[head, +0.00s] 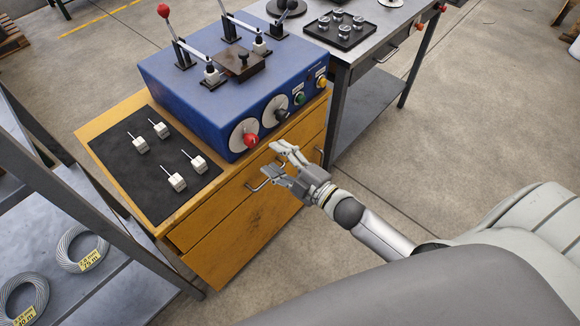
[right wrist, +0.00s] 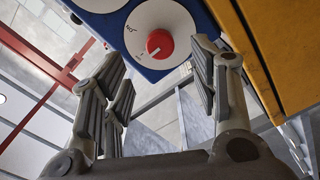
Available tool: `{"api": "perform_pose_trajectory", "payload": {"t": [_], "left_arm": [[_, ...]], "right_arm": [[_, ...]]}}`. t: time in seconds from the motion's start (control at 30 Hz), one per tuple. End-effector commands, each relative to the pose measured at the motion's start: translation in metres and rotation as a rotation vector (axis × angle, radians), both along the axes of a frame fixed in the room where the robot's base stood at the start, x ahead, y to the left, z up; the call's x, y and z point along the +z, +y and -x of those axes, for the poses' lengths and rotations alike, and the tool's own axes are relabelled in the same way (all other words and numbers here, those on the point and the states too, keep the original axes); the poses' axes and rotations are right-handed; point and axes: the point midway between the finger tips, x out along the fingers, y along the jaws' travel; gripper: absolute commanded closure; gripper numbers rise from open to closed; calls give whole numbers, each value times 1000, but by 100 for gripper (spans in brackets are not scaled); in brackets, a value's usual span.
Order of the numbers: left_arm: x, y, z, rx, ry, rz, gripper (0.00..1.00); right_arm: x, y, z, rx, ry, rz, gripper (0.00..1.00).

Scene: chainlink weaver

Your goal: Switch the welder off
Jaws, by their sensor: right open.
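The blue welder (head: 205,90) stands on a wooden cabinet. Its front has a red knob (head: 251,140) on a white dial, a black knob (head: 281,114) on another dial, a green button (head: 300,98) and a yellow-orange button (head: 321,82). My right gripper (head: 276,158) is open and empty, just in front of the welder's front, below and right of the red knob. In the right wrist view the red knob (right wrist: 160,44) on its white dial shows between and beyond the open fingers (right wrist: 160,85), not touching them. My left gripper is not in view.
The wooden cabinet (head: 215,235) has drawer handles close to my right gripper. A black mat (head: 155,180) with several white pieces lies left of the welder. A grey table (head: 375,60) with a black tray stands behind right. A metal shelf (head: 70,250) with wire coils is at left.

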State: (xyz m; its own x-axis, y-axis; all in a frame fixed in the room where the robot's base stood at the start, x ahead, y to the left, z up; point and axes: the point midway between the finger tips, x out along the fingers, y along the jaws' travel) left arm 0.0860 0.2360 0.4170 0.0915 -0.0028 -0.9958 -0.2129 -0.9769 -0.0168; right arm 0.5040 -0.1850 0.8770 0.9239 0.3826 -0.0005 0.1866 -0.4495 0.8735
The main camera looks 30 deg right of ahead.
Motion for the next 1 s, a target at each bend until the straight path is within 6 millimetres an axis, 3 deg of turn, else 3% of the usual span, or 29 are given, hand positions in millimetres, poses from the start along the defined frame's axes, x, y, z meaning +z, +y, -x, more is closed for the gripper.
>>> {"api": "perform_pose_trajectory", "payload": {"t": [0.1,0.33,1.0], "left_arm": [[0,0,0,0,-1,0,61],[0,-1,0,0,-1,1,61],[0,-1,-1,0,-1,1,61]], "right_arm": [[-1,-8,20,0,1,1,45],[0,-17,40,-1,0,0,45],[-4,-19,43,-5,9,-3,45]]}}
